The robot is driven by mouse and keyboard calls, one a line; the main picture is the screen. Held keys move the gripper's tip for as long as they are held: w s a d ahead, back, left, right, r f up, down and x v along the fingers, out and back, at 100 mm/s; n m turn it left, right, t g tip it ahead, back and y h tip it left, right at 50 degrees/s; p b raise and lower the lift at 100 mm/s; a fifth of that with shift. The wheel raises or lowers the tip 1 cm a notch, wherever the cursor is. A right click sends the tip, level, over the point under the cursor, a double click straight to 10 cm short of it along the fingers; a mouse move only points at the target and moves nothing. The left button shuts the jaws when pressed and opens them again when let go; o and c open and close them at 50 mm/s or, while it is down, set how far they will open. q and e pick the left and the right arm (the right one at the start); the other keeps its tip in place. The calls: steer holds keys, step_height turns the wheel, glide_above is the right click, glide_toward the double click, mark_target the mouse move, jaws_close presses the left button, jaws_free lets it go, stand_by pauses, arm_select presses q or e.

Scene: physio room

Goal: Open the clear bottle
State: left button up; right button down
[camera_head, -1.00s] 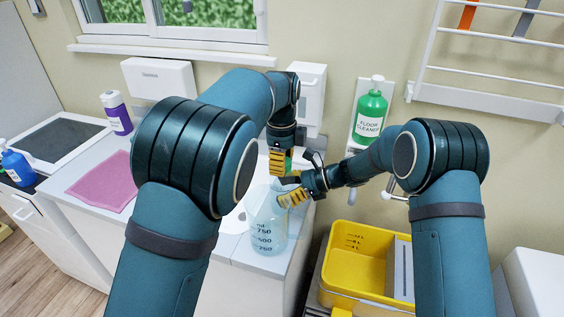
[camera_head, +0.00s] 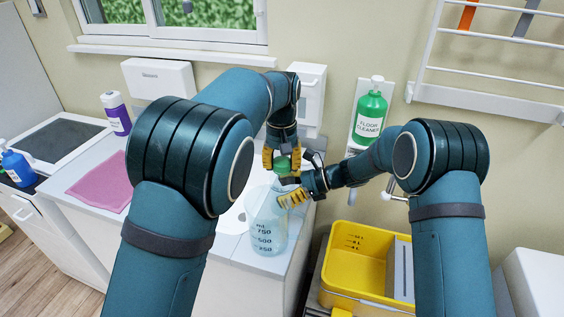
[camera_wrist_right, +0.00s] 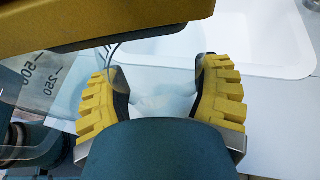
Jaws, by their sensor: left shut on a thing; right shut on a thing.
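The clear bottle (camera_head: 266,222) is a see-through vessel with a dark mL scale, upright at the right end of the counter beside the basin. Its scale also shows at the left of the right wrist view (camera_wrist_right: 40,78). My right gripper (camera_head: 292,197) is shut on the upper part of the bottle; its yellow fingers flank the clear wall in the wrist view (camera_wrist_right: 160,90). My left gripper (camera_head: 282,160) points down above the bottle, shut on a green cap (camera_head: 282,164). Whether the cap still touches the neck is hidden by the grippers.
A white basin (camera_wrist_right: 265,40) lies close behind the bottle. A yellow bin (camera_head: 350,268) stands low at the right. Green floor cleaner (camera_head: 370,112) is held at the wall.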

arm_select(q)
steer(key=n, duration=0.3)
steer(key=shift+n, duration=0.4)
steer(key=n, duration=0.3)
steer(key=shift+n, duration=0.4)
steer(key=n, duration=0.3)
steer(key=shift+n, duration=0.4)
steer(key=n, duration=0.3)
steer(key=shift+n, duration=0.3)
steer(key=n, duration=0.3)
steer(key=shift+n, duration=0.4)
steer(key=n, duration=0.3)
steer(key=shift+r+n, duration=0.1)
steer(key=shift+n, duration=0.3)
steer(key=n, duration=0.6)
steer(key=shift+r, duration=0.15)
